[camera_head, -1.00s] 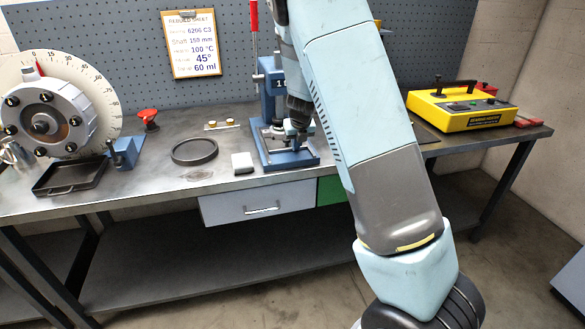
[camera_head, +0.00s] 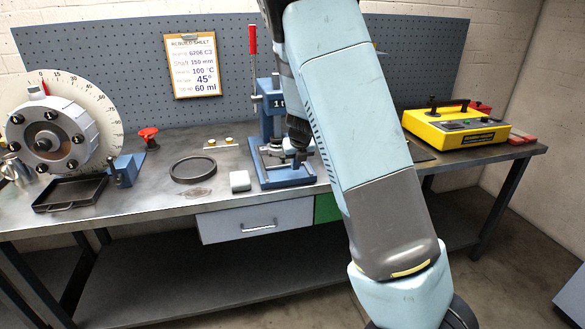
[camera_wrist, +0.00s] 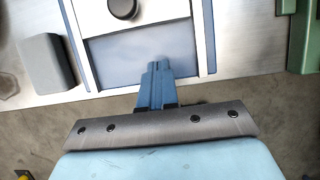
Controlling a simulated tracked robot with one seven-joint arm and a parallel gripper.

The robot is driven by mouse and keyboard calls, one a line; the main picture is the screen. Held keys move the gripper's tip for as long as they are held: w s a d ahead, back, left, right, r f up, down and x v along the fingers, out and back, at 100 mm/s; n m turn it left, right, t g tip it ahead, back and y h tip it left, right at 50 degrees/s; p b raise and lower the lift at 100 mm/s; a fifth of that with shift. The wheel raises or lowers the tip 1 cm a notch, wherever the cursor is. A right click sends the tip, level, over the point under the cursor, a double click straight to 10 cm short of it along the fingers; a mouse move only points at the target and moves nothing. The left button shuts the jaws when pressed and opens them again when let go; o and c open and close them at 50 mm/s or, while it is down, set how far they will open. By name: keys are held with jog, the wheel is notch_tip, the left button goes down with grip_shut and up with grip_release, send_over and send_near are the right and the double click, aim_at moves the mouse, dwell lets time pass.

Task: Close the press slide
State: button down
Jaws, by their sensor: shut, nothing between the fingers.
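The blue press (camera_head: 268,118) stands on the bench, partly hidden behind my arm. In the wrist view, its base has a pale plate with a black knob (camera_wrist: 122,8) between two silver rails (camera_wrist: 203,40); this looks like the press slide (camera_wrist: 150,12). My gripper (camera_wrist: 157,66) is shut and empty. Its blue fingertips lie over the bare blue-grey front part of the base, between the rails and below the knob in the picture. I cannot tell whether they touch anything.
A dark ring (camera_head: 193,170), a black tray (camera_head: 70,193) and a dial rotor (camera_head: 55,140) stand farther left. A yellow case (camera_head: 455,128) stands right. A green drawer (camera_head: 327,208) is below the bench top.

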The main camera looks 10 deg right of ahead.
jog(key=s+d+r+n+y, duration=0.1)
jog(key=s+r+n+y, duration=0.1)
jog(key=s+r+n, duration=1.35)
jog(key=s+n, duration=0.4)
jog(key=s, duration=0.2)
jog(key=s+r+n+h, duration=0.1)
jog(key=s+r+n, duration=0.3)
jog(key=s+n, duration=0.4)
jog(key=s+d+r+n+t+h, duration=0.1)
jog(key=s+r+n, duration=0.2)
jog(key=s+n, duration=0.5)
jog(key=shift+s+r, duration=0.35)
jog(key=shift+s, duration=0.8)
